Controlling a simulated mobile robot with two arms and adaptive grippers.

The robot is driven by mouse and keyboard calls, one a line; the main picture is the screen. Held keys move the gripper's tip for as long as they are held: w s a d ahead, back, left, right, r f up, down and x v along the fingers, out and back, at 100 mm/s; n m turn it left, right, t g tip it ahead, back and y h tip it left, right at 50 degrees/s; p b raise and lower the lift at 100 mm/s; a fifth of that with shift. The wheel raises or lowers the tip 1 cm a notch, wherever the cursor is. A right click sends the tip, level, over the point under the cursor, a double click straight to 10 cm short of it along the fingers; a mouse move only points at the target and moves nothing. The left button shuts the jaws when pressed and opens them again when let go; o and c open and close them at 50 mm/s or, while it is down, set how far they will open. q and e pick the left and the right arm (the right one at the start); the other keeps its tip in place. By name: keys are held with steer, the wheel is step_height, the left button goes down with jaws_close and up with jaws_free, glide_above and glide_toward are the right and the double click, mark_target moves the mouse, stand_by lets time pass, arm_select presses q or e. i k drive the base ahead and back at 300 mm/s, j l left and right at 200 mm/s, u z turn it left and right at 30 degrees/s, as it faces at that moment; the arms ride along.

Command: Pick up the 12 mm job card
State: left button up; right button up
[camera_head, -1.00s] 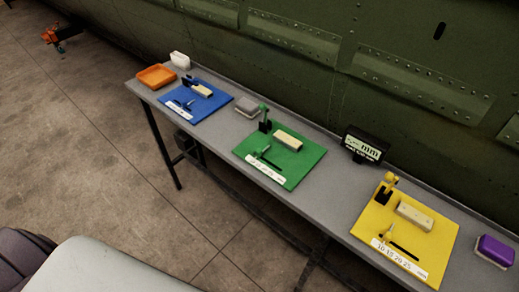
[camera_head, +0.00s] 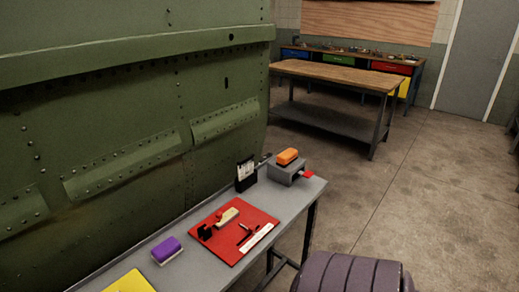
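A black holder (camera_head: 246,181) with white cards (camera_head: 245,169) stands upright near the far end of the grey bench, against the green fuselage. The print on the cards is too small to read, so I cannot tell which is the 12 mm job card. Neither of my grippers shows in the head view.
A red board (camera_head: 234,231) with a wooden block and small tools lies on the bench (camera_head: 192,265). A purple-topped block (camera_head: 166,250) and a yellow board (camera_head: 130,283) are nearer. A grey box (camera_head: 287,173) with an orange block (camera_head: 288,156) sits at the far end.

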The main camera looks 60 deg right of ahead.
mark_target(245, 165)
steer(key=z, duration=1.85)
